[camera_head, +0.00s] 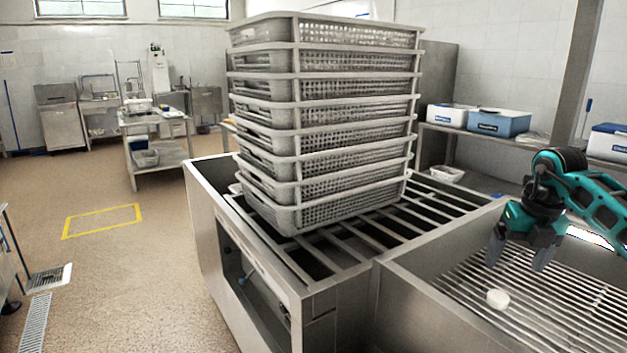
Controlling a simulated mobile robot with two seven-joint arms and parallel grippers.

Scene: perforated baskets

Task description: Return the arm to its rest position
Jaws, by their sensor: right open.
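My right gripper (521,256) hangs over the slatted basin at the right, fingers pointing down. Its two dark fingertips are spread apart with nothing between them. My teal right arm (597,203) comes in from the right edge and bends down to the gripper. A small round whitish object (497,299) lies on the slats below the gripper, apart from it. My left gripper is not in view.
A tall stack of several grey perforated baskets (352,137) stands on a metal slatted rack (437,205), left of my right gripper. The slatted basin (405,290) has raised metal walls. Coolers (498,122) sit on a shelf behind. The floor (110,260) at left is open.

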